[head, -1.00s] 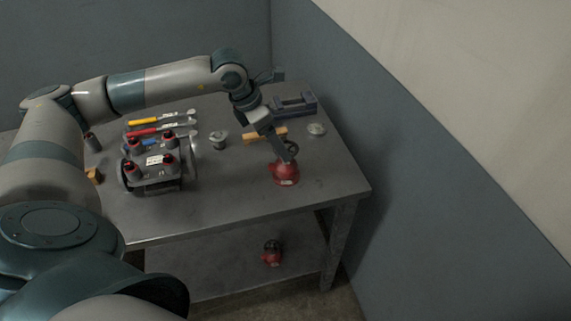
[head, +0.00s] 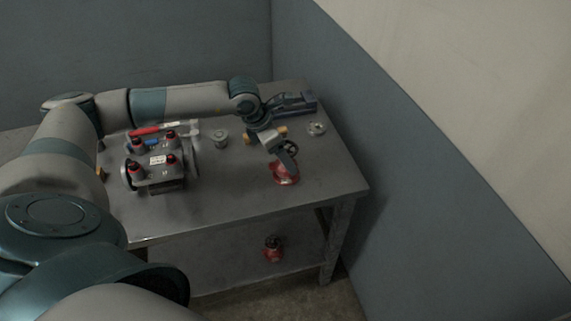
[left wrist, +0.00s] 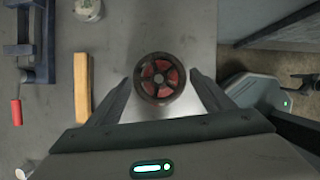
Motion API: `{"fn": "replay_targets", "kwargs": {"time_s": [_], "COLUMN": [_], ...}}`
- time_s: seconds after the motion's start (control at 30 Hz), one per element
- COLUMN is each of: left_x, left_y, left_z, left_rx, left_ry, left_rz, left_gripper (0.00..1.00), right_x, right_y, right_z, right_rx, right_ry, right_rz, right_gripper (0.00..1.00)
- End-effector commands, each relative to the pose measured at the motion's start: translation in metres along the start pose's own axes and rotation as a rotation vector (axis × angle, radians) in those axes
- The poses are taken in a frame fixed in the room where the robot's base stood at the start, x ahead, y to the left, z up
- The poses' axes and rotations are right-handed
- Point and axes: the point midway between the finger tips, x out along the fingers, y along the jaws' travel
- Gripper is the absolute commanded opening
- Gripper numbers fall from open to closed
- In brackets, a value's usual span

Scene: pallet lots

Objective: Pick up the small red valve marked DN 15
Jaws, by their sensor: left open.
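A red valve (head: 283,176) with a dark handwheel stands on the table's right part. In the left wrist view its round handwheel (left wrist: 160,78) is seen from above, with red showing between the spokes. A second red valve (head: 272,249) is on the lower shelf. I cannot read a DN marking on either. My left gripper (head: 288,160) is open, pointing down at the table valve and partly hiding it. In the left wrist view its fingers (left wrist: 161,84) are spread on both sides of the handwheel, with gaps.
A manifold block (head: 158,178) with several red-topped fittings stands on the table (head: 225,207) at left. A grey cup (head: 221,138), a small metal part (head: 317,128), a wooden block (left wrist: 82,88) and a blue vise-like tool (head: 292,103) lie near. The front right tabletop is clear.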

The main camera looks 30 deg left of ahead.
Motion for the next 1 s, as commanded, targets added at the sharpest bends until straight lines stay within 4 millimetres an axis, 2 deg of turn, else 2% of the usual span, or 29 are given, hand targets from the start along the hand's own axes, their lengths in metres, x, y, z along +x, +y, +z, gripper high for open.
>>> {"fn": "replay_targets", "kwargs": {"time_s": [0.07,0.2,0.3,0.77,1.0], "left_x": [0.006,0.022,0.028,0.029,0.029], "left_y": [-0.002,-0.001,-0.001,-0.001,-0.001], "left_z": [-0.001,-0.001,-0.001,-0.002,-0.002], "left_rx": [0.000,-0.002,-0.001,-0.001,-0.001], "left_ry": [0.004,0.002,0.001,0.001,0.001], "left_rz": [-0.002,-0.001,0.000,0.000,0.000], "left_gripper": [0.75,0.75,0.75,0.75,0.17], "right_x": [-0.011,-0.016,-0.016,-0.015,-0.015], "right_y": [0.000,0.000,0.000,0.000,0.000], "right_z": [-0.001,-0.001,-0.001,-0.001,-0.001], "right_rx": [0.000,0.000,0.000,-0.001,-0.001], "right_ry": [0.000,0.000,0.000,-0.001,-0.001], "right_rz": [0.000,0.000,0.000,0.000,0.000], "right_gripper": [0.74,0.74,0.74,0.74,0.74]}}
